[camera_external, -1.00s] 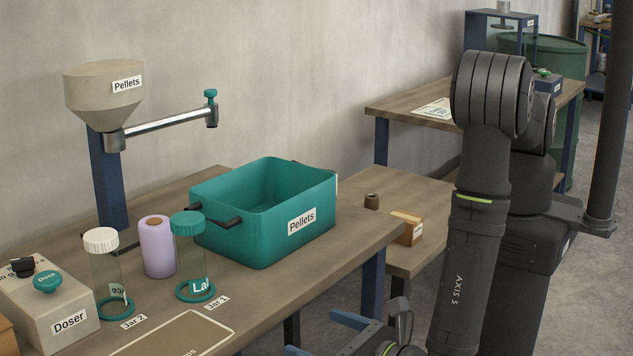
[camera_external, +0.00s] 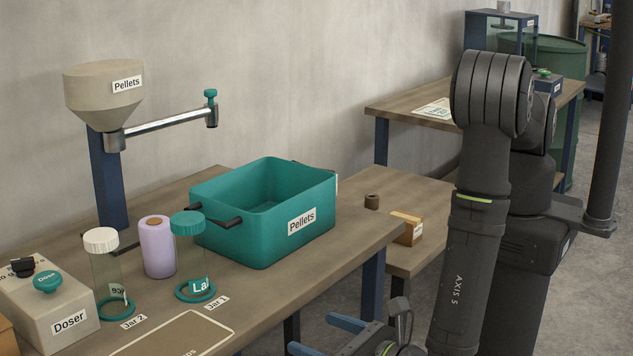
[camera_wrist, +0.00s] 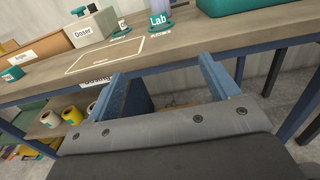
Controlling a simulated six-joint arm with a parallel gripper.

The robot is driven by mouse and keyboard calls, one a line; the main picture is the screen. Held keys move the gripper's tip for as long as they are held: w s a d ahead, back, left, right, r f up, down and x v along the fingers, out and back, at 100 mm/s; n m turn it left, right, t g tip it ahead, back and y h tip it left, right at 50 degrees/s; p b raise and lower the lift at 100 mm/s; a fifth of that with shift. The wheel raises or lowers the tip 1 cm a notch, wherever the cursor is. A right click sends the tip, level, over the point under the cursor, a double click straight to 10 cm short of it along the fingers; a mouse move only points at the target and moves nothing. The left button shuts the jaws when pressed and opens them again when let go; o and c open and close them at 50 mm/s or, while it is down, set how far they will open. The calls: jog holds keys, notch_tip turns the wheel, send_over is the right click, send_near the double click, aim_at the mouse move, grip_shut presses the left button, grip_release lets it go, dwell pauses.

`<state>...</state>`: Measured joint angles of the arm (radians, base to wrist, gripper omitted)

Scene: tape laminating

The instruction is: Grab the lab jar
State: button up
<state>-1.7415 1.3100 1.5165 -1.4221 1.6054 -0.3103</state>
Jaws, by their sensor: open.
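The lab jar (camera_external: 190,255) is a clear jar with a teal lid and a white label. It stands upright in a teal ring at the spot marked Jar 1 on the wooden bench. In the wrist view its lower part with the "Lab" label (camera_wrist: 158,19) shows at the top edge; its lid is out of that picture. My gripper (camera_external: 312,332) is at the bottom of the external view, in front of the bench and apart from the jar. In the wrist view its two blue fingers (camera_wrist: 165,70) are wide apart with nothing between them.
A white-lidded jar (camera_external: 107,270) stands at Jar 2, left of the lab jar. A lilac roll (camera_external: 158,247) is close behind, between the jars. A teal Pellets bin (camera_external: 265,235) is to the right. The Doser box (camera_external: 50,305) is at left. The bench's front edge lies before my fingers.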

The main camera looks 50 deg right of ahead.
jog(key=w+d+r+m+g+h, duration=0.2)
jog(key=w+r+m+g+h, duration=0.15)
jog(key=w+m, duration=0.35)
jog(key=m+g+y, duration=0.6)
jog(key=m+g, duration=0.5)
jog(key=m, duration=1.1)
send_near(190, 220)
jog(key=shift+h, duration=0.25)
jog(key=x, duration=1.3)
jog(key=shift+w+f, duration=0.1)
jog(key=shift+w, duration=0.2)
jog(key=shift+t, duration=0.25)
jog(key=c, duration=1.4)
